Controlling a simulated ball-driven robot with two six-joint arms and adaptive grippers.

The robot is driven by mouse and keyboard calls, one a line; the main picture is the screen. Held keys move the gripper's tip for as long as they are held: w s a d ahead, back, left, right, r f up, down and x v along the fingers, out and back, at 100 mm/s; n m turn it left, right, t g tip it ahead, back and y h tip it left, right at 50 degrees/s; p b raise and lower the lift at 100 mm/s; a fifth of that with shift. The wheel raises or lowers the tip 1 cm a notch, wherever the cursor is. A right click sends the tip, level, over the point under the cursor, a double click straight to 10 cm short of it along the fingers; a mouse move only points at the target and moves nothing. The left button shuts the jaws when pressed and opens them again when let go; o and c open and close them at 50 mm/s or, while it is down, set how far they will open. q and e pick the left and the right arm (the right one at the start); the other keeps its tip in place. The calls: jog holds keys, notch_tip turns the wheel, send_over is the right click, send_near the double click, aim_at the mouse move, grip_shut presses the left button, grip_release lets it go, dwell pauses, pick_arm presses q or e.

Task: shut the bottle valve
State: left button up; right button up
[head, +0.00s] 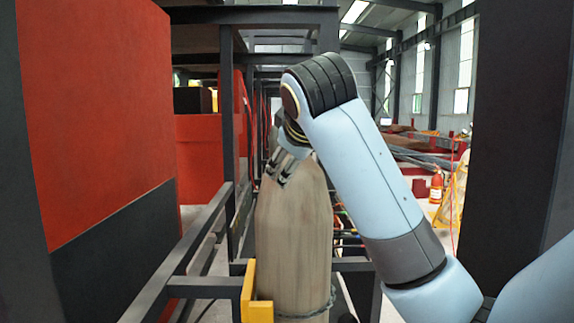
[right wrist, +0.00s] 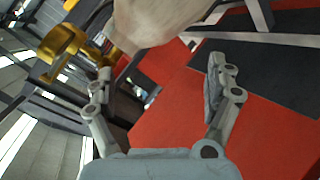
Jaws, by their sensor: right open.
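The bottle (head: 295,235) is a tall, worn beige gas cylinder standing upright in the middle of the head view. My right gripper (head: 278,173) is in front of its tapered shoulder, pointing downward, and my wrist covers the bottle's top. In the right wrist view, the pale bottle shoulder (right wrist: 160,18) is at the top. A brass-yellow valve (right wrist: 62,45) shows at the upper left, beyond the left finger. My right gripper's fingers (right wrist: 160,68) are spread apart with nothing between them. The valve is hidden in the head view. My left gripper is not in view.
A yellow bracket (head: 256,297) stands at the bottle's lower left. A dark metal rail (head: 185,262) runs along its left side, near a large red and black panel (head: 95,115). Dark posts and frames stand close around.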

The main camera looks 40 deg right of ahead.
jog(key=shift+s+a+f+m+g+y, duration=0.15)
jog(key=shift+s+a+f+m, duration=0.1)
jog(key=shift+m, duration=0.55)
jog(key=shift+s+a+f+m+g+y, duration=0.15)
jog(key=shift+s+a+m+y, duration=0.1)
jog(key=shift+m, duration=0.55)
jog(key=shift+s+a+f+m+g+y, duration=0.1)
jog(key=shift+s+a+f+m, duration=0.15)
jog(key=shift+m, duration=0.55)
jog(key=shift+w+r, duration=0.1)
